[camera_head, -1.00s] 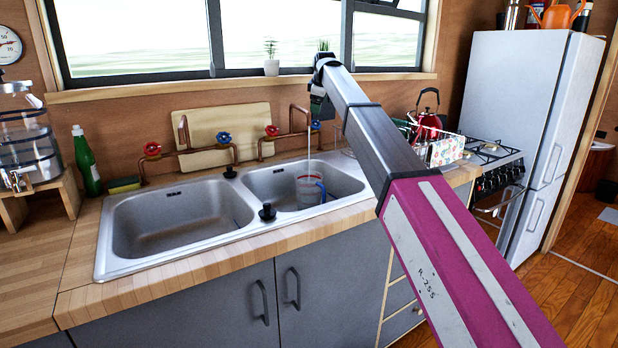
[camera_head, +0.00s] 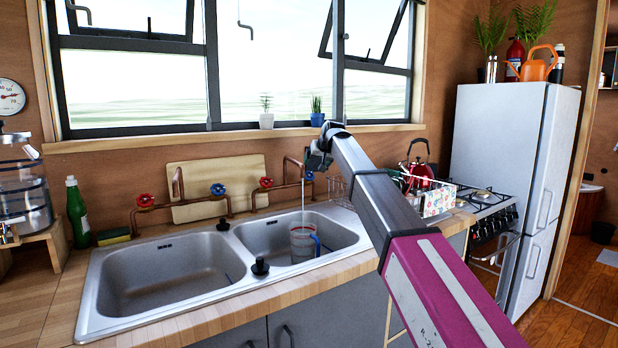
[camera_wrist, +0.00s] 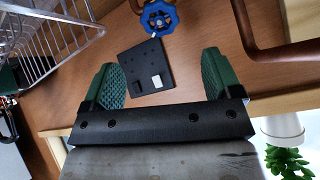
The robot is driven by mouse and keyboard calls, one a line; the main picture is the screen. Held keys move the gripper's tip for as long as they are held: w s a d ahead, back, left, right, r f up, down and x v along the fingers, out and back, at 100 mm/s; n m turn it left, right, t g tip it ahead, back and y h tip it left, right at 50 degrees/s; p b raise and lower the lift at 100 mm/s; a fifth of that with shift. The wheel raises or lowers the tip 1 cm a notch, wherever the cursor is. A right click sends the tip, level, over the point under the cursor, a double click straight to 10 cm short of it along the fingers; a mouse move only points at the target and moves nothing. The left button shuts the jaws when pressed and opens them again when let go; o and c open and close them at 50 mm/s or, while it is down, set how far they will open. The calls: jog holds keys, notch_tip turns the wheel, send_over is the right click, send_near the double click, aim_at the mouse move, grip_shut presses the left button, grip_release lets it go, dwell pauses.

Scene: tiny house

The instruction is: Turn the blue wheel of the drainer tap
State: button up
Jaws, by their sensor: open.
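The blue wheel (camera_head: 309,176) of the right-hand tap, nearest the dish rack, is partly hidden behind my gripper in the head view. It also shows at the top of the wrist view (camera_wrist: 158,17), beyond the fingertips and roughly centred between them. My gripper (camera_wrist: 160,76) is open, with green pads apart and nothing between them. The red wheel (camera_head: 266,183) of the same tap is to the left. A thin stream of water (camera_head: 303,203) falls from this tap into a clear jug (camera_head: 301,243) with a blue handle in the right basin.
The left tap has a red wheel (camera_head: 145,200) and a blue wheel (camera_head: 218,189). A wire dish rack (camera_wrist: 45,40) is close to my gripper. A dark plate with two switches (camera_wrist: 145,68) is on the wall. A potted plant (camera_wrist: 284,130) stands on the sill.

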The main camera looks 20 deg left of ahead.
aim_at(309, 174)
jog(key=shift+m, duration=0.7)
jog(key=x, duration=1)
jog(key=shift+w+a+f, duration=0.2)
jog(key=shift+w, duration=0.1)
jog(key=c, duration=0.9)
